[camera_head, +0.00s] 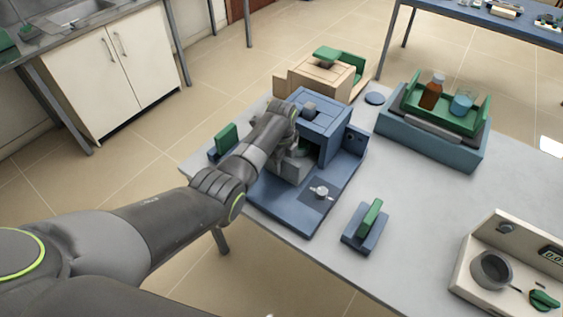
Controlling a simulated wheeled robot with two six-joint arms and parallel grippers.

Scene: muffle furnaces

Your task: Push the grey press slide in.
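The blue press (327,122) stands on the grey table, with a dark opening in its front. The grey press slide (292,172) looks like a block at the left of this opening, partly covered by my arm. It sits over the blue base plate and seems to stick out of the housing. My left arm reaches in from the left, and its wrist bends down at the press. My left gripper (297,148) is close to the slide. Its fingers are mostly hidden, so touch and opening cannot be told. My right gripper is not in view.
A small metal knob (320,190) sits on the base plate. Blue blocks with green tops stand left (226,138) and right (369,222) of the press. A beige furnace (322,75) is behind. A teal tray holder (430,139) with bottle and beaker stands right. A white device (510,270) is front right.

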